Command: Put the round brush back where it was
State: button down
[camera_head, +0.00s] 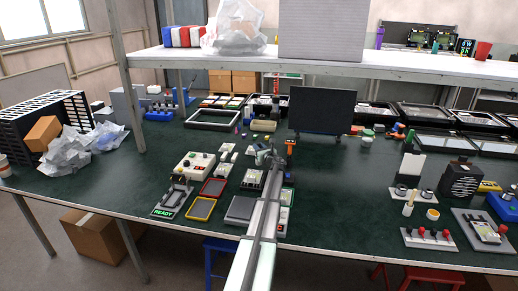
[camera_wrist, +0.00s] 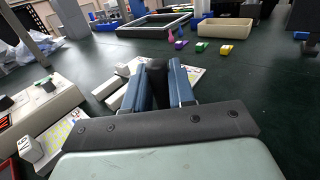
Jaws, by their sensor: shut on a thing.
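My gripper (camera_head: 265,157) is over the middle of the green bench, above small white parts. In the wrist view its two blue fingers (camera_wrist: 160,88) are shut on a dark, rounded thing, which I take for the round brush (camera_wrist: 157,80). Only its dark upper end shows between the fingers; the rest is hidden. In the head view I cannot make the brush out against my gripper. A white board or tray (camera_wrist: 118,88) lies beyond and below the fingers in the wrist view. I cannot tell which spot the brush came from.
A white control box (camera_head: 195,166) stands left of my arm, near red and yellow frames (camera_head: 202,208). A dark screen (camera_head: 322,110) stands behind. A shelf (camera_head: 340,66) spans above the bench. A stand with small knobs (camera_head: 428,238) is right. Open bench lies right of my arm.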

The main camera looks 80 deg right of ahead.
jog(key=c, duration=0.9)
grip_release()
jog(key=shift+f, duration=0.1)
jog(key=shift+c, duration=0.2)
jog(key=shift+s+a, duration=0.1)
jog(key=shift+a, duration=0.05)
jog(key=v, duration=1.1)
jog(key=shift+s+a, duration=0.2)
jog(key=shift+a, duration=0.1)
